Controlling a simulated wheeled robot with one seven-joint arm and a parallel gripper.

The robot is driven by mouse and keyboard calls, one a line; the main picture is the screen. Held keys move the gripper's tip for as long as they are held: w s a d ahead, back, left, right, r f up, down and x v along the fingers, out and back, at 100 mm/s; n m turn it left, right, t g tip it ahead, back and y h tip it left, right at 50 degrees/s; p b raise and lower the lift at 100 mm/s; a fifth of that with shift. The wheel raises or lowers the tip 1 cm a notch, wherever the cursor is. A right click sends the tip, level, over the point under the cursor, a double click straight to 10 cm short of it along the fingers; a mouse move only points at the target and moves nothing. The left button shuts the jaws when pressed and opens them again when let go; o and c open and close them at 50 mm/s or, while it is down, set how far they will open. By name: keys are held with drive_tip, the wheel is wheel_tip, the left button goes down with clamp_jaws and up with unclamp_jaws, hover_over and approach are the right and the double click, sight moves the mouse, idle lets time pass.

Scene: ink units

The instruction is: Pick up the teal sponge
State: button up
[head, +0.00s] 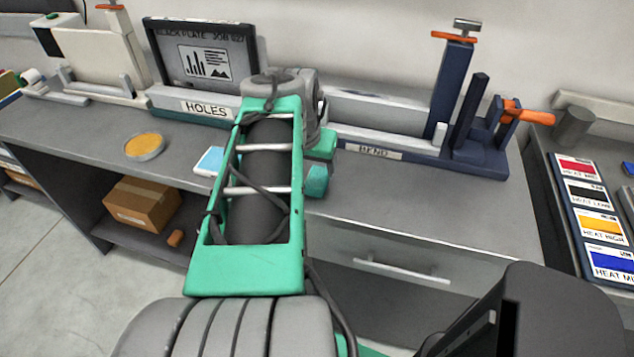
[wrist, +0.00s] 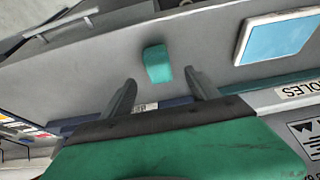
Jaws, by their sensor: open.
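The teal sponge (head: 316,181) is a small block on the grey bench top, just right of my green arm in the head view. In the wrist view the sponge (wrist: 158,64) lies just beyond my fingertips, lined up with the gap between them. My gripper (wrist: 160,80) is open and empty, one finger to each side of that gap. The fingers do not touch the sponge. In the head view my arm hides most of the gripper.
A blue-and-white tile (head: 209,161) and a round dish of orange material (head: 145,146) lie left of the sponge. The HOLES machine (head: 205,107) and BEND machine (head: 400,150) stand behind. The bench (head: 430,205) is clear to the right. A cardboard box (head: 143,203) sits on the lower shelf.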

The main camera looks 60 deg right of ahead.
sight(317, 176)
drive_tip(key=x, duration=0.7)
drive_tip(key=shift+s+d+f+p, duration=0.1)
drive_tip(key=shift+d+f+p, duration=0.2)
drive_tip(key=shift+d, duration=0.1)
drive_tip(key=shift+c, duration=0.2)
drive_tip(key=shift+r, duration=0.1)
drive_tip(key=c, duration=1.4)
